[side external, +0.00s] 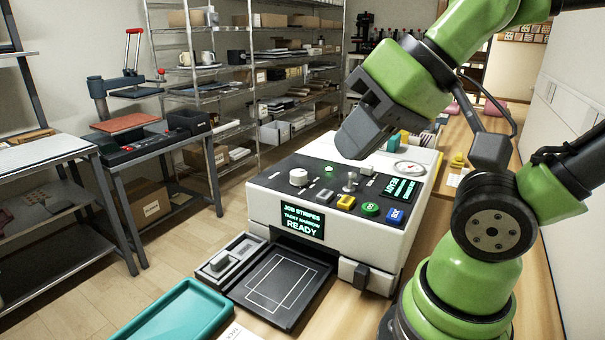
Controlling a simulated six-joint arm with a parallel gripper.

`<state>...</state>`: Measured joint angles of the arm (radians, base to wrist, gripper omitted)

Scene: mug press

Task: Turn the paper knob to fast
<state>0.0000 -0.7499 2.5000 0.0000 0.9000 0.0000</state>
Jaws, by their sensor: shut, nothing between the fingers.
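The press (270,205) is a white and black machine on the wooden table, with a control panel on its top. A round white knob (298,177) stands at the panel's left; I cannot read its label or setting. A small metal lever or knob (350,182) stands farther right, close below my gripper. I cannot tell from the lettering which one is the paper knob. My gripper (351,145) is shut and empty, pointing down above the back of the panel, apart from both controls.
A black plate (275,285) lies before the press. A teal tray (175,312) is at the front left. Shelves stand behind.

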